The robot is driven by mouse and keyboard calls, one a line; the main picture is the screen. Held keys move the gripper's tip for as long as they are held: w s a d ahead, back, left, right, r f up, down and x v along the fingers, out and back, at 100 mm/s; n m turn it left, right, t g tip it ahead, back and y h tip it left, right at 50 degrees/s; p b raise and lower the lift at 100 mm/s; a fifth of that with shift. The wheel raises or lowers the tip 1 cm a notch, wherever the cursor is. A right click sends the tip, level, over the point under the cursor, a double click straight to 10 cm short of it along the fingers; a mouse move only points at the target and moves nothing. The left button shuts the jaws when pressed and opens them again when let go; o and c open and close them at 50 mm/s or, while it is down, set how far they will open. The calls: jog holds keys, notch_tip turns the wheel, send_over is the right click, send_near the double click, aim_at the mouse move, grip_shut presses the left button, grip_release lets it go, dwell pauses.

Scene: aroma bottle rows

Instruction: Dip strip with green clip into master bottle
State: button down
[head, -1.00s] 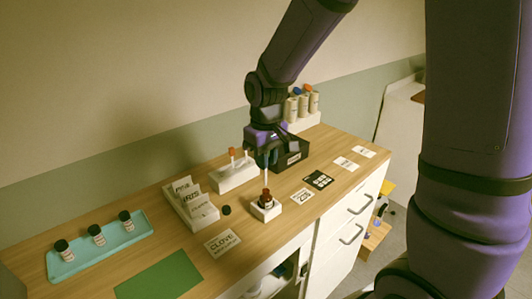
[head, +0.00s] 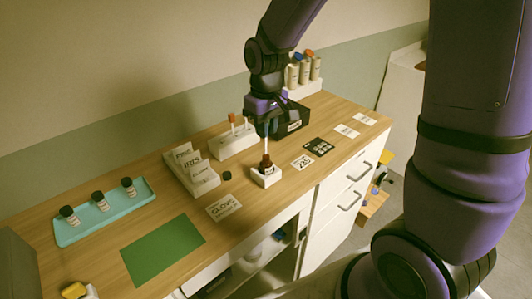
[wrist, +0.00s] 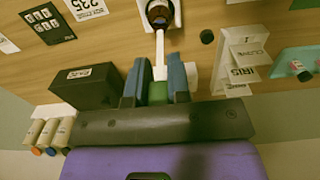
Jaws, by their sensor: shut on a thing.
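My gripper (head: 267,131) is shut on the green clip (wrist: 159,92), which shows between the two blue-grey fingers in the wrist view. A white strip (wrist: 160,52) extends from the clip toward the open mouth of a brown bottle (wrist: 159,13). In the head view the strip (head: 266,145) hangs upright below the fingers and its lower end meets the neck of the brown bottle (head: 266,162). I cannot tell how far inside the tip is. The bottle stands in a white holder (head: 267,179).
A black cap (head: 227,175) lies left of the holder. A white strip stand (head: 232,145) and a card rack (head: 196,178) are behind. A black box (head: 293,121) is to the right. A teal tray (head: 75,233) holds small bottles; a green mat (head: 162,250) lies in front.

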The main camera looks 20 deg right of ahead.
aim_at(266, 154)
jog(key=shift+f, duration=2.65)
dwell(1.4)
jog(key=shift+r, duration=0.1)
jog(key=shift+r, duration=4.1)
